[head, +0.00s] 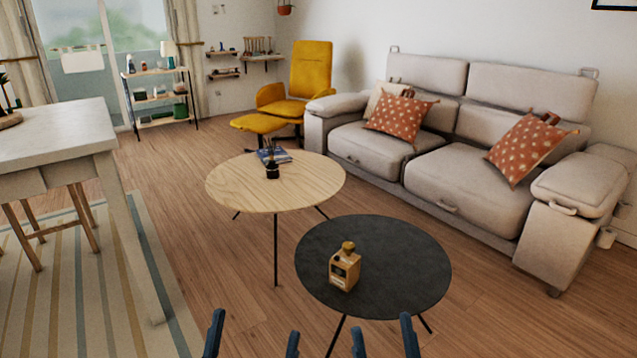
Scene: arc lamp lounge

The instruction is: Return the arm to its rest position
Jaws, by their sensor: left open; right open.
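My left gripper (252,338) shows at the bottom edge as two dark blue fingertips, set wide apart with nothing between them. My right gripper (384,338) is just right of it, also two dark blue fingertips apart and empty. Both are low in the picture, in front of the round black table (400,270). The rest of both arms is out of the frame.
A tan bottle (345,268) stands on the black table. A round wooden table (235,190) behind it holds a dark bottle (272,169) and books. A beige sofa (460,180) is at right, a white table (60,132) at left. Wooden floor (190,220) lies open between.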

